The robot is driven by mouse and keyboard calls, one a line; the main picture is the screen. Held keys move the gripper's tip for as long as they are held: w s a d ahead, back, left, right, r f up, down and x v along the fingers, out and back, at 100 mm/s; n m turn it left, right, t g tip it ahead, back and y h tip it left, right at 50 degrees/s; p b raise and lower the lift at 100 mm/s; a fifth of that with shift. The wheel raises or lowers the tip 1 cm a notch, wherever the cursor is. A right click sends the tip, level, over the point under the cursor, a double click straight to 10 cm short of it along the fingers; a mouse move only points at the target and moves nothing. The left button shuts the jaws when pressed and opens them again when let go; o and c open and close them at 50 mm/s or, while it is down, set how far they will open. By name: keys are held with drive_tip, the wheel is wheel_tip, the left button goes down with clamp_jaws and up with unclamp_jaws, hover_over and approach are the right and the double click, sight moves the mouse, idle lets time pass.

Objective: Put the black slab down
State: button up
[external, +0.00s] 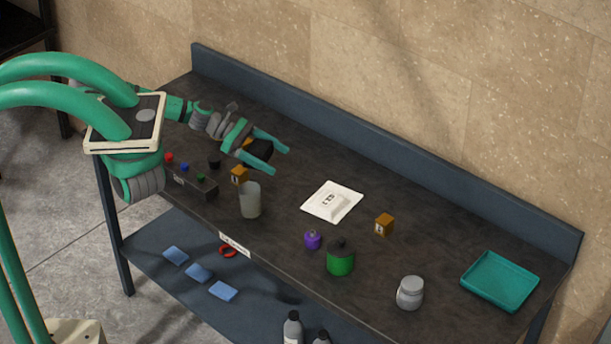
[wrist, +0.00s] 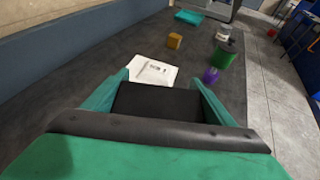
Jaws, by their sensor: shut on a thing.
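The black slab (wrist: 156,102) is between the two green fingers of my gripper (wrist: 160,88) in the wrist view. In the external view my gripper (external: 274,157) is at the left part of the dark workbench, with the black slab (external: 257,152) between its fingers. It appears to be held above the bench top (external: 290,235); the exact gap is hard to tell. A white sheet with a printed mark (external: 332,201) lies on the bench to the right of my gripper. It shows ahead of the fingers in the wrist view (wrist: 152,71).
A grey cup (external: 250,200), an orange block (external: 239,175) and a button box (external: 190,181) stand near my gripper. Another orange block (external: 384,224), a purple item (external: 313,240), a green pot (external: 341,260), a jar (external: 410,293) and a teal tray (external: 499,281) are farther right.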

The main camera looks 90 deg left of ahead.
drive_tip(key=w+a+f, duration=0.3)
drive_tip(key=w+a, duration=0.1)
hover_over(298, 178)
drive_tip(key=f, duration=0.2)
drive_tip(key=d+f, duration=0.1)
drive_tip(key=f, duration=0.1)
drive_tip(key=shift+s+f, duration=0.1)
drive_tip(key=shift+s, duration=0.2)
drive_tip(key=shift+w+a+f, duration=0.35)
drive_tip(key=shift+f, duration=0.25)
drive_tip(key=shift+a+f, duration=0.1)
drive_tip(key=shift+f, duration=1.45)
drive_tip(key=o, duration=1.3)
drive_tip(key=shift+f, duration=0.15)
